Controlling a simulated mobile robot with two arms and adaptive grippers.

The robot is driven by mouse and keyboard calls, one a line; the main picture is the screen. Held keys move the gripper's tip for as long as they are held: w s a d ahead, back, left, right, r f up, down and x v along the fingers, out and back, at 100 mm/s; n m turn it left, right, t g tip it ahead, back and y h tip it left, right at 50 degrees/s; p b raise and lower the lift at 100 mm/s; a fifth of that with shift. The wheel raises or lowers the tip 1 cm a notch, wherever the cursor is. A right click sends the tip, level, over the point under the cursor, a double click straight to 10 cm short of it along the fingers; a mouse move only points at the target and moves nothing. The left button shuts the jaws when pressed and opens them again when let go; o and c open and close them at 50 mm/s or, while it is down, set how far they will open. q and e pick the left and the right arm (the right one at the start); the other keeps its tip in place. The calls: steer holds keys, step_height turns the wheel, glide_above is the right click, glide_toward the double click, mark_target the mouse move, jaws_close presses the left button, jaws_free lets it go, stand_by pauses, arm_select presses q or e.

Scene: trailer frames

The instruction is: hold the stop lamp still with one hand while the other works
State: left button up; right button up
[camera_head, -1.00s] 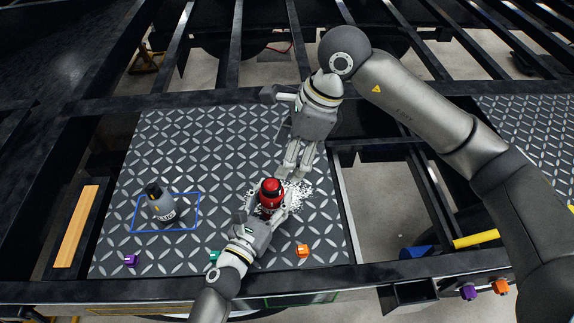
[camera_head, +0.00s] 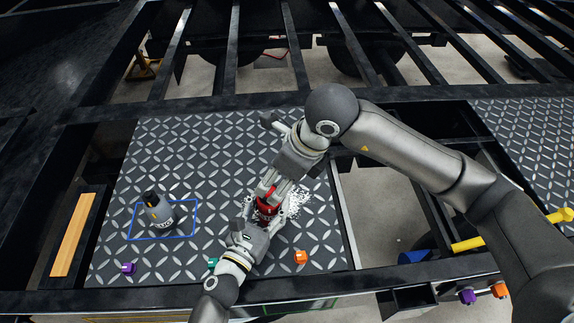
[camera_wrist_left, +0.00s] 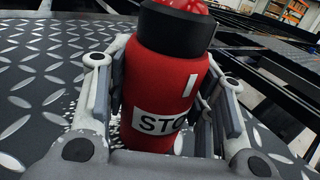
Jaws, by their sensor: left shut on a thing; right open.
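The stop lamp (camera_head: 265,208) is a red cylinder with a black collar and a red top. It stands on the diamond-pattern plate (camera_head: 200,140), partly hidden by my grippers in the head view. In the left wrist view the lamp (camera_wrist_left: 168,85) shows a white label with the letters "STO" visible. My left gripper (camera_wrist_left: 165,110) is shut on the lamp's body, a finger on each side. My right gripper (camera_head: 270,196) is open, pointing down at the lamp's top from the upper right. Whether its fingers touch the lamp is hard to tell.
A dark bottle (camera_head: 159,216) stands in a blue outlined square on the left. Purple (camera_head: 128,268), green (camera_head: 212,263) and orange (camera_head: 300,257) small pieces lie near the front edge. White specks (camera_head: 298,199) lie right of the lamp. Open frame gaps lie beyond the plate.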

mark_target(272, 189)
steer(key=x, duration=0.6)
steer(key=shift+a, duration=0.1)
steer(key=c, duration=1.1)
steer(key=shift+o, duration=0.2)
steer(key=m+t, duration=0.1)
steer(key=m, duration=0.3)
steer(key=shift+h, duration=0.4)
steer(key=m+h, duration=0.1)
steer(key=m, duration=0.1)
steer(key=m+t, duration=0.1)
steer(key=m, duration=0.1)
steer(key=shift+w+m+h, duration=0.1)
steer(key=shift+m+h, duration=0.3)
steer(key=o, duration=0.5)
steer(key=shift+m, duration=0.5)
arm_select(q)
steer(key=shift+a, duration=0.1)
arm_select(e)
steer(key=o, duration=0.5)
steer(key=shift+c, duration=0.2)
steer(key=shift+o, duration=0.5)
